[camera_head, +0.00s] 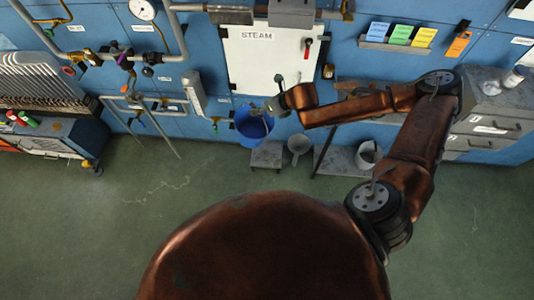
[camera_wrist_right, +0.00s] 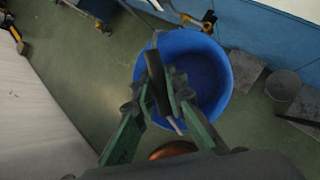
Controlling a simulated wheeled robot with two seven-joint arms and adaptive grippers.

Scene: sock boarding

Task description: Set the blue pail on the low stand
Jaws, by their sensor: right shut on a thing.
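The blue pail (camera_head: 251,128) hangs below my right gripper (camera_head: 270,108) near the blue wall. In the right wrist view the pail (camera_wrist_right: 217,75) is upright, with its open top facing the camera. My right gripper (camera_wrist_right: 160,88) is shut on the dark grip of its handle, over the pail's left side. The low stand (camera_head: 266,155) is a small grey platform on the floor, below and slightly right of the pail. It also shows in the right wrist view (camera_wrist_right: 246,72), partly hidden by the pail's right rim. My left gripper is not in view.
A grey funnel-like vessel (camera_head: 298,146) stands just right of the stand. A grey bucket (camera_head: 368,155) is on a low platform farther right. Pipes and a STEAM panel (camera_head: 265,57) line the wall behind. Open green floor (camera_head: 190,215) lies in front.

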